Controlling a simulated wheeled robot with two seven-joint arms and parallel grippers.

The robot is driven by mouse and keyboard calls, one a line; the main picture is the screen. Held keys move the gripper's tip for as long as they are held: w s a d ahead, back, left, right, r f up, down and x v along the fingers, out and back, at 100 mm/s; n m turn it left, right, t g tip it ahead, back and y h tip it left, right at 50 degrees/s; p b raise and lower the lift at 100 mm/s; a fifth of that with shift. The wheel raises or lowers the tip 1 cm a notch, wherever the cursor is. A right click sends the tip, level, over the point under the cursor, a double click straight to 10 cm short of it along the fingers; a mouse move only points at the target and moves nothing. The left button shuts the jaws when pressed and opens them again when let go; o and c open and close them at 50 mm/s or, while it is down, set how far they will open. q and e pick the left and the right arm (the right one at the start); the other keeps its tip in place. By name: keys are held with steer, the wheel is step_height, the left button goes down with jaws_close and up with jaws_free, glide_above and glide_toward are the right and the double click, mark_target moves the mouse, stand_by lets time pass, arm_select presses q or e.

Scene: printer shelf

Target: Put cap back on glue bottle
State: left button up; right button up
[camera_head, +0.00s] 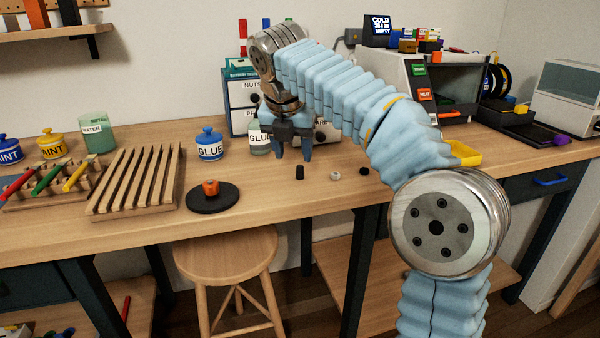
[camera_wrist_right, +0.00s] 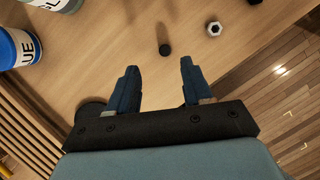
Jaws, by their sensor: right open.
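A pale green-white glue bottle (camera_head: 258,145) stands on the bench, its top hidden behind my right gripper; in the wrist view only part of the bottle (camera_wrist_right: 52,4) shows at the top edge. A blue glue pot (camera_head: 209,147) with a blue lid stands to its left. A small black cylinder (camera_head: 300,171), which looks like a cap, is on the bench in front of my right gripper (camera_head: 293,154). In the wrist view, this black piece (camera_wrist_right: 165,49) lies just beyond the open, empty fingers (camera_wrist_right: 159,68). My left gripper is not in view.
A white hex nut (camera_head: 336,174) and a small dark piece (camera_head: 364,171) lie to the right of the black cylinder. A black disc (camera_head: 212,203) with an orange knob and a slatted wooden rack (camera_head: 134,181) are to the left. The bench front edge is close.

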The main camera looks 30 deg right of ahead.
mark_target(300, 167)
steer(key=x, duration=0.2)
steer(key=b+x, duration=0.1)
steer(key=x, duration=0.2)
steer(key=shift+s+d, duration=0.2)
steer(key=shift+d, duration=0.15)
jaws_close()
